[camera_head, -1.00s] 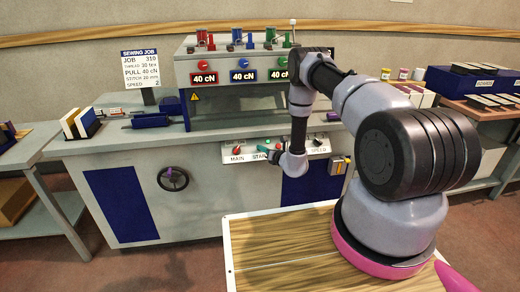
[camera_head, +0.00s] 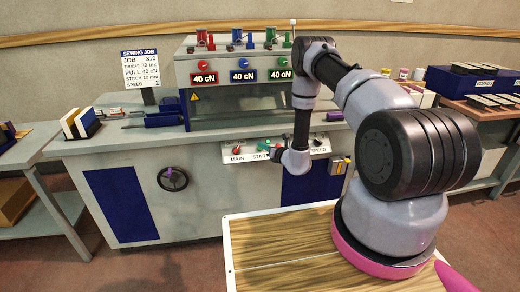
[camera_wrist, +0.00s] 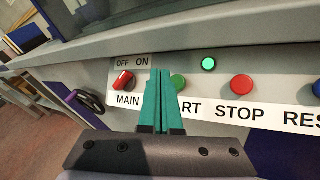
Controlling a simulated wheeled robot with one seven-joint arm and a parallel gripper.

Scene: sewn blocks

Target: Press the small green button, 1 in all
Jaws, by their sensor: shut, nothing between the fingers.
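I cannot tell whether the tips touch the panel. In the head view my gripper is small beside the START label (camera_head: 261,155), partly hidden by my wrist.
A red STOP button (camera_wrist: 241,86) and a blue button (camera_wrist: 317,88) stand to the right. The machine's ledge (camera_wrist: 230,38) overhangs the panel. A handwheel (camera_head: 173,178) is lower left. The space in front of the panel is otherwise free.

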